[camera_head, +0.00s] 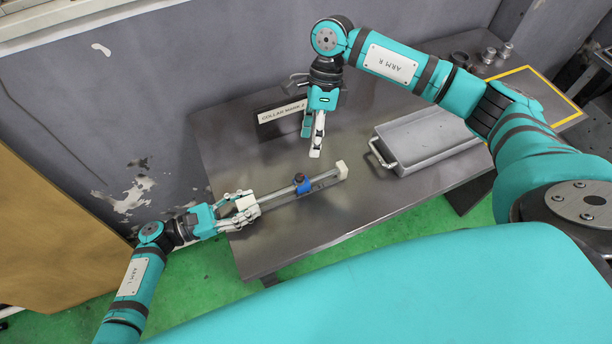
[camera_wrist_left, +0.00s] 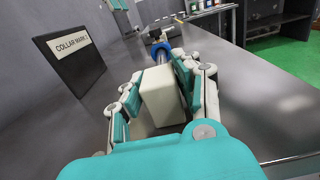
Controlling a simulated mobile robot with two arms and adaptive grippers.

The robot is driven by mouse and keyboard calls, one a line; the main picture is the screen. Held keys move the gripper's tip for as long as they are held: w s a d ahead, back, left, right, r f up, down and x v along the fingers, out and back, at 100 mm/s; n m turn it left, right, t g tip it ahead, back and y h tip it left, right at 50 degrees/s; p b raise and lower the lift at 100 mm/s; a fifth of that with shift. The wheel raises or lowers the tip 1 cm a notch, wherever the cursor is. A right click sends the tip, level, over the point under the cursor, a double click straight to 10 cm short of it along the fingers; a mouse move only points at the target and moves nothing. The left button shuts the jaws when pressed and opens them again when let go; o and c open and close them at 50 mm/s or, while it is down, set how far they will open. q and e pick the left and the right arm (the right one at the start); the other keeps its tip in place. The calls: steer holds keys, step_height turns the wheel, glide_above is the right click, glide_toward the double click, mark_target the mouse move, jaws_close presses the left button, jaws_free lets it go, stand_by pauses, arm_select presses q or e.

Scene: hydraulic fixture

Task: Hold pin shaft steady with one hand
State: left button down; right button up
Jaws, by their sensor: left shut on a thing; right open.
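The pin shaft (camera_head: 275,199) is a thin grey rod lying across the table, with a pale block (camera_head: 342,170) at its far right end. A blue collar (camera_head: 303,187) with a dark knob sits around the rod, right of its middle. My left gripper (camera_head: 246,206) is shut on the white block at the rod's left end. In the left wrist view this white block (camera_wrist_left: 162,97) lies between the fingers, with the blue collar (camera_wrist_left: 161,50) beyond. My right gripper (camera_head: 312,146) is open and empty, pointing down above the table, behind the collar and apart from it.
A sign reading "COLLAR MARK" (camera_head: 282,112) stands behind the shaft. A grey tray with handles (camera_head: 425,140) sits to the right on the table (camera_head: 330,220). Several small metal parts (camera_head: 488,56) stand at the back right near a yellow-edged area. The table front is clear.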

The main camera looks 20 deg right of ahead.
mark_target(306, 177)
steer(key=s+a+f+n, duration=0.1)
steer(key=f, duration=0.2)
steer(key=a+f+n+y, duration=0.1)
steer(key=f, duration=0.3)
steer(key=s+a+f+n, duration=0.1)
steer(key=f, duration=0.3)
steer(key=shift+s+f+n, duration=0.2)
steer(key=shift+s+n, duration=0.1)
steer(key=shift+s, duration=0.05)
jaws_close()
stand_by(0.3)
